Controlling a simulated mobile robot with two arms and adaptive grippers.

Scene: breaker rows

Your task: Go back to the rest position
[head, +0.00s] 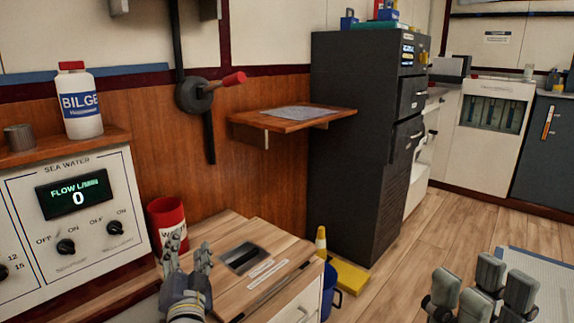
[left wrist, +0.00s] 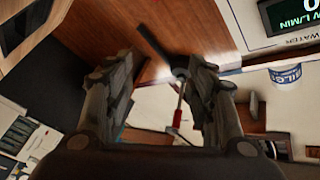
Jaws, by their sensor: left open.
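My left gripper (head: 188,257) is above the wooden cabinet top, in front of the red container. Its fingers are spread and nothing is between them; the left wrist view (left wrist: 162,70) also shows the open gap. My right gripper (head: 482,288) is at the lower right, over the floor and pale mat. Its fingers stand apart with nothing visible between them, and its arm is out of the frame.
The sea water panel (head: 28,218) is at left, with a BILGE bottle (head: 82,103) above it. A red container (head: 167,222) stands behind my left gripper. The wooden cabinet (head: 290,263), a wall lever (head: 196,94) and a dark tall cabinet (head: 350,150) are nearby.

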